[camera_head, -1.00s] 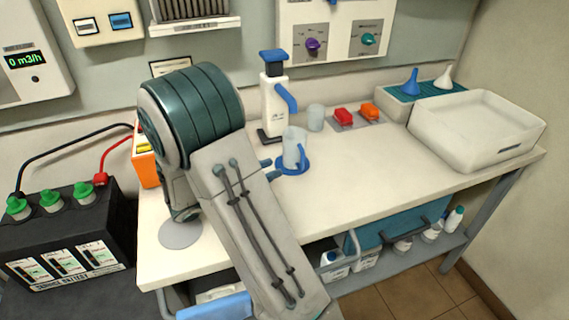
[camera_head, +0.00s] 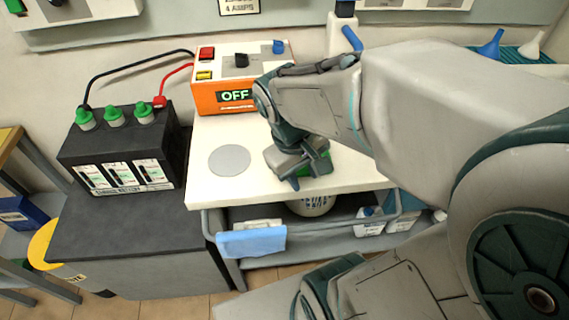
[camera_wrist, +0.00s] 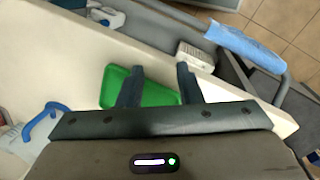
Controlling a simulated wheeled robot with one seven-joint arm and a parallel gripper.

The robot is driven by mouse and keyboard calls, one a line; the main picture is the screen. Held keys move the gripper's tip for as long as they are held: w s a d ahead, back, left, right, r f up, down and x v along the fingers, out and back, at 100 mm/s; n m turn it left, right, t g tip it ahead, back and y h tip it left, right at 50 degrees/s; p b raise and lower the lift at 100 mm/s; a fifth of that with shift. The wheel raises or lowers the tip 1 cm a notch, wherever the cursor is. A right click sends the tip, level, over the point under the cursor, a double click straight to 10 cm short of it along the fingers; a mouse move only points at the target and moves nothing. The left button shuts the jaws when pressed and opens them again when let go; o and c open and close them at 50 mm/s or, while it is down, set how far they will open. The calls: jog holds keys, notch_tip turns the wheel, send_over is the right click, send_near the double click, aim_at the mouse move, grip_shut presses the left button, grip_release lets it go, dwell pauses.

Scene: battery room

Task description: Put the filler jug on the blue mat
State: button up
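What looks like the filler jug, pale with a blue handle (camera_wrist: 37,117), is partly in view at the left edge of the wrist view. In the head view my arm hides it. The blue mat is not clearly visible now; an earlier head frame shows a blue disc under the pale jug. My gripper (camera_head: 307,176) is low near the front edge of the bench. In the wrist view my gripper (camera_wrist: 158,77) is open, its two fingers apart. A flat green piece (camera_wrist: 150,94) lies beneath and between the fingers; I see no grip on it.
A grey disc (camera_head: 229,160) lies on the white bench (camera_head: 210,190). A black battery (camera_head: 120,155) stands to the left. A blue cloth (camera_head: 250,242) hangs on the front rail. A white bottle (camera_head: 340,38) stands behind.

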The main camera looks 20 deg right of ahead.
jog(key=a+m+t, duration=0.1)
jog(key=a+r+y, duration=0.1)
jog(key=a+r+m+t+y, duration=0.1)
jog(key=shift+a+m+t, duration=0.25)
jog(key=shift+m+t, duration=0.05)
